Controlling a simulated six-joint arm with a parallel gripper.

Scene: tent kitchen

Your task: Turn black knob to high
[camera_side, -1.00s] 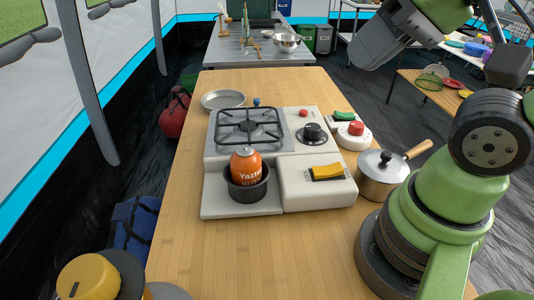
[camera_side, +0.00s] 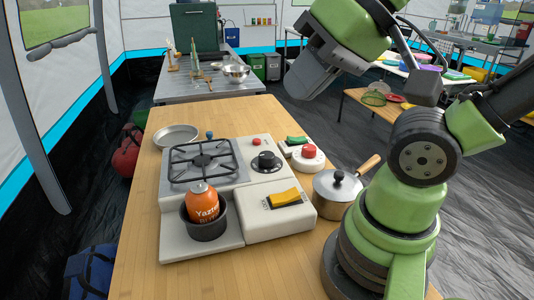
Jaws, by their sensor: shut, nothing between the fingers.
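The black knob (camera_side: 266,160) stands on a round dark dial on the white camp stove (camera_side: 225,168), to the right of the burner grate. Its pointer is too small to read, so I cannot tell its setting. My gripper (camera_side: 312,80) is raised in the air, above and to the right of the stove, apart from the knob. It is shut and holds nothing.
An orange canister (camera_side: 203,203) sits in a black cup at the stove's front. A yellow switch (camera_side: 286,198), a small red button (camera_side: 257,142), a red-topped device (camera_side: 309,155) and a lidded pot (camera_side: 338,190) are near the knob. A metal plate (camera_side: 177,136) lies behind left. The wooden table's (camera_side: 145,240) left side is clear.

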